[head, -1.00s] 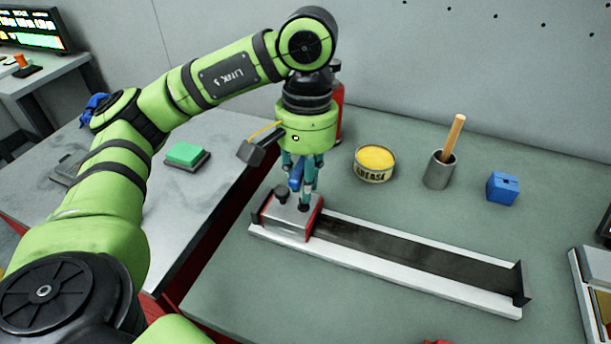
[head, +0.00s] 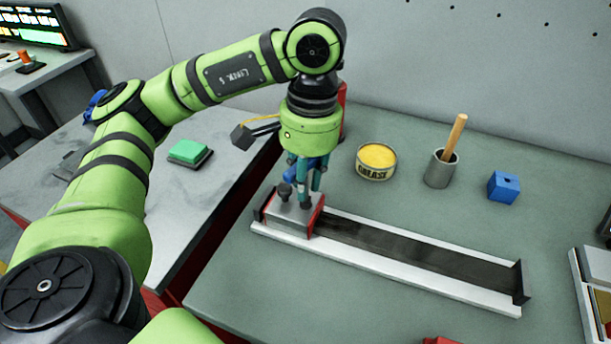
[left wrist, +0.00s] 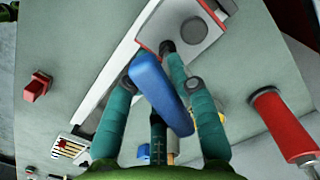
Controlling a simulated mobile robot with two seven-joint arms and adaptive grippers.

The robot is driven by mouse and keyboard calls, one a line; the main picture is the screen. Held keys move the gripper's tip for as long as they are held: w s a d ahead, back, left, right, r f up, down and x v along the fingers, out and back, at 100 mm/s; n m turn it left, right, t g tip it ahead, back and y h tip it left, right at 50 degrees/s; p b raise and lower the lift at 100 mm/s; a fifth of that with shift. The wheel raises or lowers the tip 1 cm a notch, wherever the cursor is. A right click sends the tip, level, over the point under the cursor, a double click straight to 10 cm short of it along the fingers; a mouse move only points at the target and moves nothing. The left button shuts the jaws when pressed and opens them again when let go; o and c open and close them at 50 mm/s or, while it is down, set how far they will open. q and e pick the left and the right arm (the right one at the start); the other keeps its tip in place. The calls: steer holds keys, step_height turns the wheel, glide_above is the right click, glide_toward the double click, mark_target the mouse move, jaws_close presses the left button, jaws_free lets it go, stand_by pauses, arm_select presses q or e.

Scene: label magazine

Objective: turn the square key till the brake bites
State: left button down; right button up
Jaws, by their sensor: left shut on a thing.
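A silver-and-red sliding block (head: 292,214) sits at the left end of a long white rail (head: 400,262); a dark round knob (head: 284,190) stands on its top. My left gripper (head: 303,197) points down over the block, its teal fingers shut on the blue bar-shaped handle of the key (head: 317,168). In the left wrist view the handle (left wrist: 160,93) lies slanted between the fingers, with the block (left wrist: 188,22) beyond. The key's lower end is hidden by the fingers, so I cannot tell how it sits in the block. My right gripper is out of view.
A grease tin (head: 376,162), a grey pot with a wooden-handled stick (head: 441,168) and a blue cube (head: 503,187) stand behind the rail. A red cylinder (left wrist: 280,120) stands close to my left gripper. The bench in front of the rail is mostly clear.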

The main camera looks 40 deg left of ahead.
arm_select(q)
steer(key=shift+s+f+m, duration=0.15)
steer(key=shift+f+m, duration=0.05)
steer(key=shift+m, duration=0.6)
steer(key=c, duration=1)
jaws_free()
steer(key=shift+o, duration=0.3)
steer(key=shift+w+a, duration=0.1)
steer(key=shift+w, duration=0.1)
steer(key=shift+r, duration=0.1)
steer(key=shift+r, duration=0.4)
steer(key=r, duration=0.7)
steer(key=w+r, duration=0.1)
steer(key=r, duration=0.3)
steer(key=shift+d, duration=0.25)
steer(key=shift+r, duration=0.15)
